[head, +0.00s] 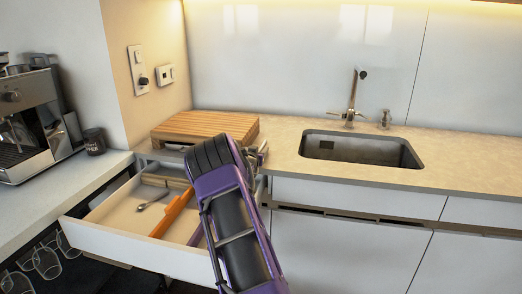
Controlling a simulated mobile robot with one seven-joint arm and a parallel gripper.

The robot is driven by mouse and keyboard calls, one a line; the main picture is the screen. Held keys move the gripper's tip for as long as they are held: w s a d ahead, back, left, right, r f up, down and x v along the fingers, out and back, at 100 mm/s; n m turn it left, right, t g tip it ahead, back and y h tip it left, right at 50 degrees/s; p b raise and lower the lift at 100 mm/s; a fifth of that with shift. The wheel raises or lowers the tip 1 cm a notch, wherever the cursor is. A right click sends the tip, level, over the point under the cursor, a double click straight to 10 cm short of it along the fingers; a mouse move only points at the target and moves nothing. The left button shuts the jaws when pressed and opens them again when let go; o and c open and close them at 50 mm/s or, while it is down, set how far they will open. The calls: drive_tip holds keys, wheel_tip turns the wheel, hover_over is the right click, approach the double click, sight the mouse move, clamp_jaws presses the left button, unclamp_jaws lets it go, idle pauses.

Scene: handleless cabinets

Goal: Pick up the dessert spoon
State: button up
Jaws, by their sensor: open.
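A small metal spoon (152,201) lies in the open drawer (118,237), left of an orange utensil. It looks like the dessert spoon, but it is too small in the head view to be sure of its type. My gripper (261,153) is at the end of my purple and black arm, right of the drawer by the counter edge. It is open and apart from the spoon. My arm hides much of the gripper and the right part of the drawer.
An orange utensil (172,214) and a wooden item (165,181) lie in the drawer. A wooden board (205,126) rests on the counter above. A sink (360,149) is at right; a coffee machine (38,120) and dark mug (94,141) stand left. Glasses hang below the left counter.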

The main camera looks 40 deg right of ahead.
clamp_jaws()
idle(0.5)
